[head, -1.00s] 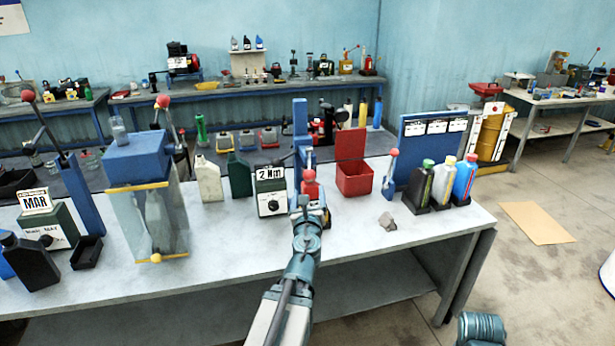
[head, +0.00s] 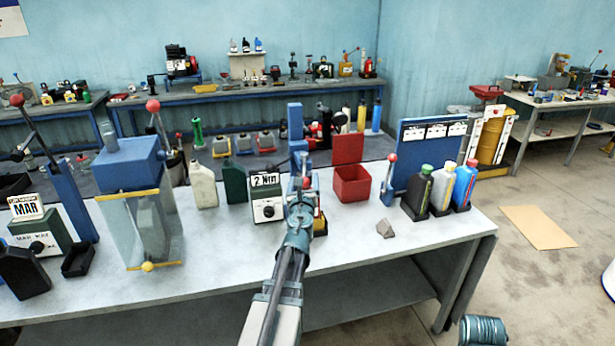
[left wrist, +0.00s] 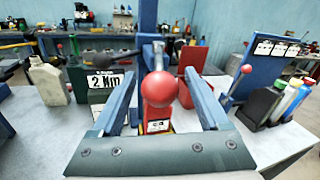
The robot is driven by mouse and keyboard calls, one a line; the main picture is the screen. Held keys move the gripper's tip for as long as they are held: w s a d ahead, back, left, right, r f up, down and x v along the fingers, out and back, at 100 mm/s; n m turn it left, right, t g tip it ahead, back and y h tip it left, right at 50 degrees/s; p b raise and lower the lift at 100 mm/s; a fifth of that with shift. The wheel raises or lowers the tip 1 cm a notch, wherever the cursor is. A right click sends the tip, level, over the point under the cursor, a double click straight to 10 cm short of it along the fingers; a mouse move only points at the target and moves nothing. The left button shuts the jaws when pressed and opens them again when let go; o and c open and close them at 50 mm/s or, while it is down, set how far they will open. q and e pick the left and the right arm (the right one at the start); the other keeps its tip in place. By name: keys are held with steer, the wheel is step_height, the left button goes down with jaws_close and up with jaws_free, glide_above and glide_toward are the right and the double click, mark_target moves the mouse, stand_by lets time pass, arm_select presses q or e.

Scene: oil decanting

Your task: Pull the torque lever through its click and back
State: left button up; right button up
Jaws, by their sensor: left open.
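The torque lever's red ball knob (left wrist: 159,89) stands upright in the left wrist view, between the two spread fingers of my left gripper (left wrist: 160,78). Both fingers look apart from it. A red and yellow base with a small label shows below the knob. The green box reading 2 Nm (head: 266,196) stands just left of the lever, and it also shows in the left wrist view (left wrist: 103,92). In the head view my left gripper (head: 303,186) is in front of the lever and hides most of it.
A red open bin (head: 353,184) stands right of the lever. A smaller red-knobbed lever (head: 389,180), a grey lump (head: 385,229) and several bottles (head: 443,187) are farther right. White and green jugs (head: 203,186) stand left. The front of the bench is mostly clear.

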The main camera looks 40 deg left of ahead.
mark_target(303, 171)
arm_select(q)
steer(key=shift+x, duration=1.15)
steer(key=shift+s, duration=0.1)
jaws_close()
stand_by(0.4)
